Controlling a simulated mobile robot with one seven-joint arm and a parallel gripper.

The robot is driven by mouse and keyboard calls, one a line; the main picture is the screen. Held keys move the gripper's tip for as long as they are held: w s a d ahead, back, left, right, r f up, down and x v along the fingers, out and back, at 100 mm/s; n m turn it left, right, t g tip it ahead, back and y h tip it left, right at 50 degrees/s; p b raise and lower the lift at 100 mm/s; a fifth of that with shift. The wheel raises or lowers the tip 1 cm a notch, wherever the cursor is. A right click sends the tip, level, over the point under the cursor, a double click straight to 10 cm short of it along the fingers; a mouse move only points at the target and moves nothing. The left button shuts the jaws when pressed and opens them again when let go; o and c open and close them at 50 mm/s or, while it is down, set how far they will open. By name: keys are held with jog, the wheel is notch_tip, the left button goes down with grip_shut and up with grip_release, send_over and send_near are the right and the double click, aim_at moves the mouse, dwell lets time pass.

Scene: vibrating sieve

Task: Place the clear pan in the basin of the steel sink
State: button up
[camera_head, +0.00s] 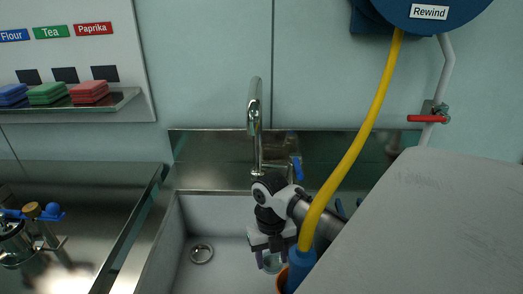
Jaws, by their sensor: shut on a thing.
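My gripper (271,257) points down over the right part of the basin. The rest of the pan is hidden or cut off. I cannot tell whether the pan touches the basin floor.
A chrome faucet (255,120) stands behind my gripper. A yellow hose (363,130) hangs down at the right to a blue nozzle (300,268) by an orange rim (282,279). A large grey panel (430,230) fills the lower right. The basin's left side is clear.

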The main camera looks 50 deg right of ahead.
aim_at(270, 259)
jog(key=shift+f+p, duration=0.3)
jog(key=shift+f, duration=3.2)
jog(key=shift+f, duration=0.15)
jog(key=o, duration=1)
jog(key=r, duration=0.4)
jog(key=w+r+b, duration=0.1)
jog(key=r, duration=0.7)
jog(key=shift+w+d+r, duration=0.15)
jog(key=shift+d, duration=0.2)
